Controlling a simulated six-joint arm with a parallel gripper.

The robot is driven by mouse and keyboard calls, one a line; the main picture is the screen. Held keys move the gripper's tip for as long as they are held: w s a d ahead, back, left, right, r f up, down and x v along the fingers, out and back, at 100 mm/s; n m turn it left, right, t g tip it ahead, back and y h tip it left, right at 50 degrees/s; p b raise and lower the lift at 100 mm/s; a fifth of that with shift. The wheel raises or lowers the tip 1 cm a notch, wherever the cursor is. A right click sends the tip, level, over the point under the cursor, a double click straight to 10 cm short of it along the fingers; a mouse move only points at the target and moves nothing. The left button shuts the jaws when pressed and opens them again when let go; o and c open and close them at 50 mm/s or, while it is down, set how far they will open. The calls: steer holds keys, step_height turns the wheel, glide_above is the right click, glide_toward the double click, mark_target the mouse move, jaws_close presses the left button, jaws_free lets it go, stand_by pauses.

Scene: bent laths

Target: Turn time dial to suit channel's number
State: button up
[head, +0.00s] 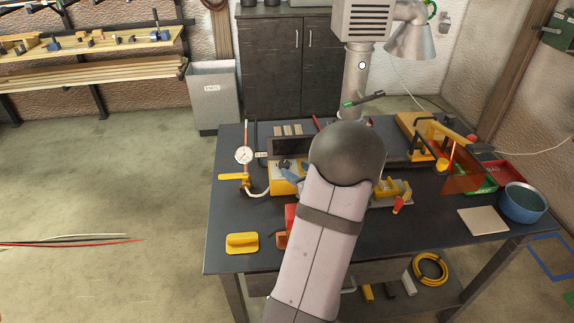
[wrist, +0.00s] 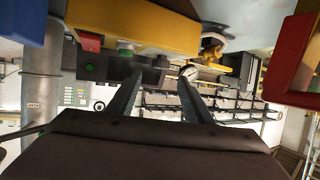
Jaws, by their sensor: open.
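My gripper (wrist: 166,76) is open in the wrist view, with two dark fingers apart and nothing seen between them. A small round white-faced dial (wrist: 190,72) shows by the right fingertip; I cannot tell whether they touch or whether it is the time dial. In the head view, a yellow unit with a dark panel (head: 290,147) stands on the table, partly hidden by my arm. A round white gauge (head: 243,155) stands to its left. My gripper is mostly hidden behind my arm there. No channel number is readable.
The dark table (head: 235,205) carries a yellow block (head: 242,243), a pale square plate (head: 482,220), a blue bowl (head: 523,203) and a yellow frame with an orange screen (head: 460,170). A blue part (wrist: 22,20) and a red part (wrist: 300,55) flank the wrist view.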

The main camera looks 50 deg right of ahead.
mark_target(284, 163)
steer(key=shift+p+x, duration=0.55)
steer(key=shift+x, duration=2.95)
steer(key=shift+c, duration=0.7)
steer(key=shift+r, duration=0.1)
steer(key=c, duration=0.9)
